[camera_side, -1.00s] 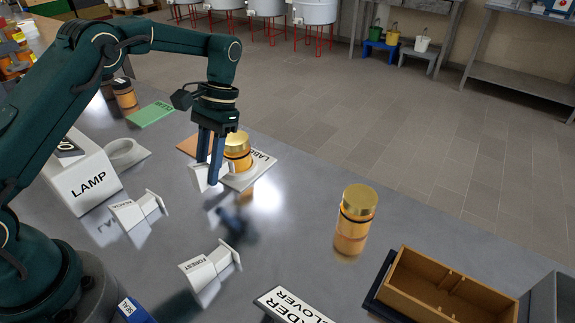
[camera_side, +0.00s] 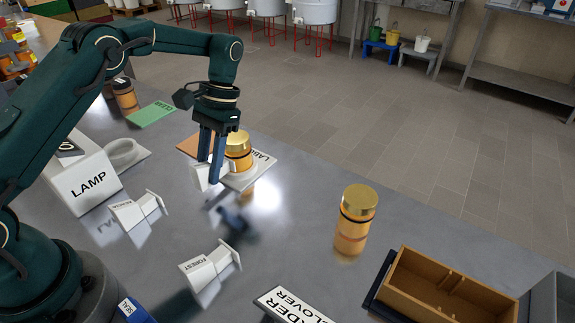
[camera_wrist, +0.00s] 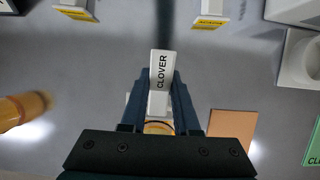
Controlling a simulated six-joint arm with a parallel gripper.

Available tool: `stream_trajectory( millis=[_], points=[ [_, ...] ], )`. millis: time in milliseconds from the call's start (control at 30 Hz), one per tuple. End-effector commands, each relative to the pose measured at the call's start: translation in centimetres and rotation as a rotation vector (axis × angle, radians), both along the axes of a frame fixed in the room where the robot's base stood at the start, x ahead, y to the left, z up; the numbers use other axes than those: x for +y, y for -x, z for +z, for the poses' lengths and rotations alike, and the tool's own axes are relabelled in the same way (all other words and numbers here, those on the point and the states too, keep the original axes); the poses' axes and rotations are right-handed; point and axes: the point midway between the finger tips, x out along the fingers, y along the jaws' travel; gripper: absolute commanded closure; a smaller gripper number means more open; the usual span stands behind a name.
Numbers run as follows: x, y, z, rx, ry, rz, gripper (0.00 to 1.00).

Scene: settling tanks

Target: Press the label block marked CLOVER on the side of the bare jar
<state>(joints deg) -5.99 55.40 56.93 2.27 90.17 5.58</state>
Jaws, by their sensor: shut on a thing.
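My gripper (camera_side: 211,165) is shut on a white label block (camera_side: 205,176), held upright in front of an amber jar with a gold lid (camera_side: 238,146). In the wrist view the block (camera_wrist: 162,72) reads CLOVER and sits between the fingers. The jar stands on a pale plate (camera_side: 245,180) lettered LAB..., partly hidden by the block and fingers. No label shows on its visible side. I cannot tell whether block and jar touch. In the wrist view the jar (camera_wrist: 158,129) is mostly hidden below the block.
A FOREST block (camera_side: 209,267) and another white block (camera_side: 137,210) lie nearer. Another gold-lidded jar (camera_side: 355,220) stands right, near a wooden crate (camera_side: 440,265). An order card (camera_side: 290,308) reads CLOVER. A LAMP box (camera_side: 85,185) stands left. The middle of the table is mostly clear.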

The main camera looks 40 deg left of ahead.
Motion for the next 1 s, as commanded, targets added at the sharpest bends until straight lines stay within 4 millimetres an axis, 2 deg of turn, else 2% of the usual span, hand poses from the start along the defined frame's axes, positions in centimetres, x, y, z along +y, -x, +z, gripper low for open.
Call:
stream_trajectory(
  millis=[167,1000],
  points=[
    [0.0,0.1,0.1,-0.008,0.000,0.000,1.00],
    [0.0,5.7,0.0,-0.004,0.000,0.000,1.00]
  ],
)
